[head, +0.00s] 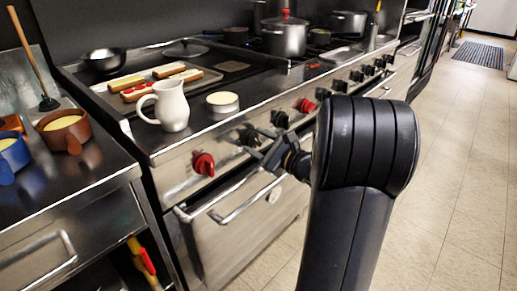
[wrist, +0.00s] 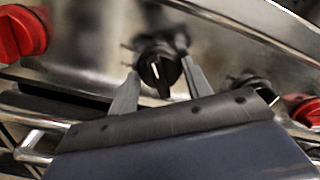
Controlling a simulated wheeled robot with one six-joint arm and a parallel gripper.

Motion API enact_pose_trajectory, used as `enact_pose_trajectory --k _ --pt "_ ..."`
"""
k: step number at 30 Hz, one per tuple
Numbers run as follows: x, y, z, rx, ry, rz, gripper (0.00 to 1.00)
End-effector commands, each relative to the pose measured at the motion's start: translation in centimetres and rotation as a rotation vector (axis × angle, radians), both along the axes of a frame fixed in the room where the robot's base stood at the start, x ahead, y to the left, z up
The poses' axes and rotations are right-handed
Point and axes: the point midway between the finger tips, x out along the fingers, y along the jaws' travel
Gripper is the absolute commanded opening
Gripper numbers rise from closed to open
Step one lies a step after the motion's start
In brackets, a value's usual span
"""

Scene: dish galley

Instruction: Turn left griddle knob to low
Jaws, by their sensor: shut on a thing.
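The griddle knob (wrist: 158,68) between my fingers is black with a white pointer line, on the steel front panel. In the wrist view the line stands nearly upright. My gripper (wrist: 160,88) is shut on this knob, one grey finger on each side. In the head view my gripper (head: 256,143) reaches the panel from the right, at the black knob just right of the leftmost red knob (head: 203,163). The griddle (head: 240,66) lies above the panel. Any low marking is too small or blurred to read.
A second black knob (head: 280,118) and another red knob (head: 305,105) are to the right. The oven handle (head: 235,198) runs below the panel. A white pitcher (head: 172,106) and a small round dish (head: 222,103) stand near the front edge. The floor at right is clear.

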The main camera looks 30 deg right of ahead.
Motion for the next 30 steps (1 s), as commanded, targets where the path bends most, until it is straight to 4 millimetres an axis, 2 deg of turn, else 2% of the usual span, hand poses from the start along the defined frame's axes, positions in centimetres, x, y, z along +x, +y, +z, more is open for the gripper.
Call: enact_pose_trajectory --k 14,15,23,30 --pt "-0.01 0.02 0.0 -0.018 -0.005 0.0 0.24" --pt "-0.01 0.03 -0.01 -0.018 -0.005 0.0 0.48" --pt "-0.01 0.02 0.0 -0.017 -0.005 0.0 0.68" --pt "-0.08 -0.03 0.01 -0.017 -0.005 -0.001 0.68"
